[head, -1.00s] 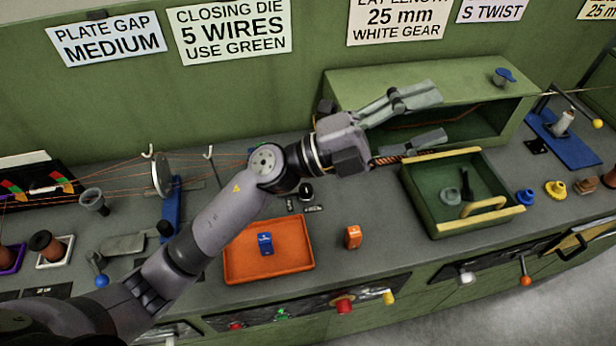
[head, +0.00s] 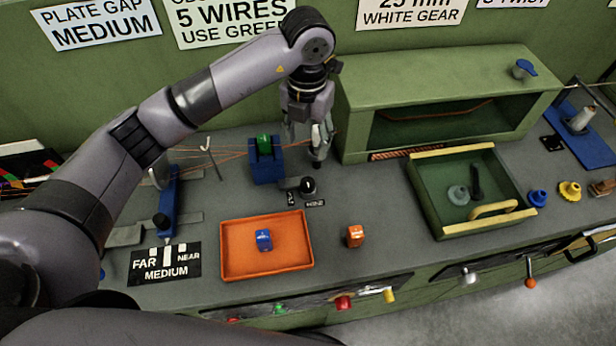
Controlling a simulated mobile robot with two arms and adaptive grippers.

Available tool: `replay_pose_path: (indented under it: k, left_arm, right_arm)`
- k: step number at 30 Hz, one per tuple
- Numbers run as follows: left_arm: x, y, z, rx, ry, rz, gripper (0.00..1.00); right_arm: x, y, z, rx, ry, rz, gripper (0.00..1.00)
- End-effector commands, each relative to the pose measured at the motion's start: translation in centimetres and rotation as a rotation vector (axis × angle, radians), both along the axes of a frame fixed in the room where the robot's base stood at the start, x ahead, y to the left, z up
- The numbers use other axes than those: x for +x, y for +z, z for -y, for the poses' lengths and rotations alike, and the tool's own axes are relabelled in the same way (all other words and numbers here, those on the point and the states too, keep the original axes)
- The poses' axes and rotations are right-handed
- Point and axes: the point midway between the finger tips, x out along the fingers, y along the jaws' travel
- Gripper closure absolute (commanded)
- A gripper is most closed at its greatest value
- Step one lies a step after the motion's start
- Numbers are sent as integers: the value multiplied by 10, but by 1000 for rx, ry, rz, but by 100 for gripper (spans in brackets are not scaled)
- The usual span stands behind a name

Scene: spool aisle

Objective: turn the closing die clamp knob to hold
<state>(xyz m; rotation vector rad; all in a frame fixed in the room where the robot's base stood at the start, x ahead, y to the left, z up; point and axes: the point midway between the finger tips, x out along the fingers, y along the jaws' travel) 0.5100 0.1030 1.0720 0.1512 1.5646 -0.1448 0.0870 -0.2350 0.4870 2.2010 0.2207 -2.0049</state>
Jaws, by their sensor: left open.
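The clamp knob (head: 308,186) is a round black ball on a short lever, on the grey bench top in front of the blue die holder (head: 267,166). A green die (head: 264,143) sits upright in that holder. Two small black labels lie by the knob; their words are too small to read surely. My left gripper (head: 305,148) points down, open and empty, just above and behind the knob and to the right of the holder. In this view its fingertips look apart from the knob. My right gripper is not in view.
An orange tray (head: 228,271) with a blue block (head: 264,240) lies in front of the knob. An orange block (head: 355,236) stands to the tray's right. A green hooded box (head: 345,106) stands right of the gripper, with a green bin (head: 433,211) before it. Thin wires run behind the holder.

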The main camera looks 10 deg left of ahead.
Motion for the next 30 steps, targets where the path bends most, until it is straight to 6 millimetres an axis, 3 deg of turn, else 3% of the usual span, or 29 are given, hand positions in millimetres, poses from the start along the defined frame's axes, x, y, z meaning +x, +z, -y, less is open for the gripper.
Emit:
replay_pose_path:
  k: [18,24,30]
  left_arm:
    - [-2,-127,1,-2,-2,-5,49]
    - [-1,-150,1,-3,-2,-4,49]
    - [-1,-156,1,-4,-3,-1,49]
  right_arm:
    - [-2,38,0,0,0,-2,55]
    - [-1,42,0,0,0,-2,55]
    - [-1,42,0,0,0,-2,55]
